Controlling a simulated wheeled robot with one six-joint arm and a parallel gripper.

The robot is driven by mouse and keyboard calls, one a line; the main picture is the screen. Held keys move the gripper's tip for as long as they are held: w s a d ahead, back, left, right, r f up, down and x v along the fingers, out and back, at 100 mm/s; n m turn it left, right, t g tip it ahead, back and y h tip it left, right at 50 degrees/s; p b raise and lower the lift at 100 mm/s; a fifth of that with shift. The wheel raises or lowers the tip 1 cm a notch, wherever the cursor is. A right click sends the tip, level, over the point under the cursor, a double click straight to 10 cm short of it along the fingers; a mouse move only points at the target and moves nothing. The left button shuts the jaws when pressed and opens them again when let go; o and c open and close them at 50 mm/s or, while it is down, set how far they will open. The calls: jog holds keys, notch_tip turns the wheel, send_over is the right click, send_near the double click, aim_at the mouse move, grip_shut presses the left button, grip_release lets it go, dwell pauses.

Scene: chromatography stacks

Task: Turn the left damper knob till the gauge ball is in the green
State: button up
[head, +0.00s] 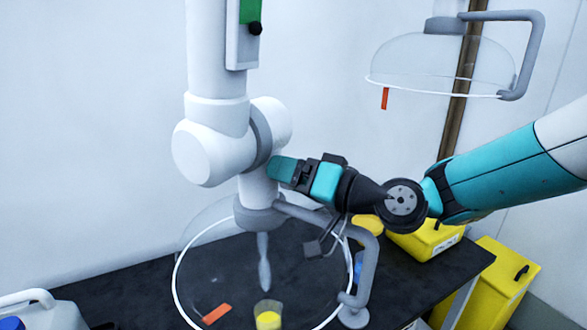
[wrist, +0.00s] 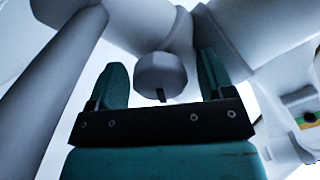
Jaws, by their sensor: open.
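The left damper knob (wrist: 160,75) is a grey round knob with a small dark mark at its lower edge. In the wrist view it sits between the two fingers of my gripper (wrist: 158,85), with a gap on each side. In the head view my gripper (head: 284,168) is at the white duct, just below its joint (head: 215,145), and hides the knob. The gauge (head: 239,48) is on the upright duct above. Its black ball (head: 255,28) sits at the lower edge of the green band (head: 250,10), mostly below it. The gauge top is cut off.
A clear hood (head: 190,235) hangs below the duct over a black bench (head: 410,275), with a yellow-filled beaker (head: 268,316) beneath. Another clear hood (head: 440,62) hangs at upper right. Yellow bins (head: 500,285) stand at right. A white container (head: 45,312) is at lower left.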

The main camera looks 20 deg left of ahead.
jog(key=c, duration=0.9)
jog(key=n+b, duration=0.1)
jog(key=b, duration=0.4)
jog(key=shift+f+n, duration=0.4)
jog(key=n+b, duration=0.2)
jog(key=b, duration=0.2)
jog(key=shift+r+n+b, duration=0.35)
jog(key=shift+n+b, duration=0.15)
jog(key=shift+b, duration=0.15)
jog(key=shift+r, duration=0.1)
jog(key=o, duration=0.9)
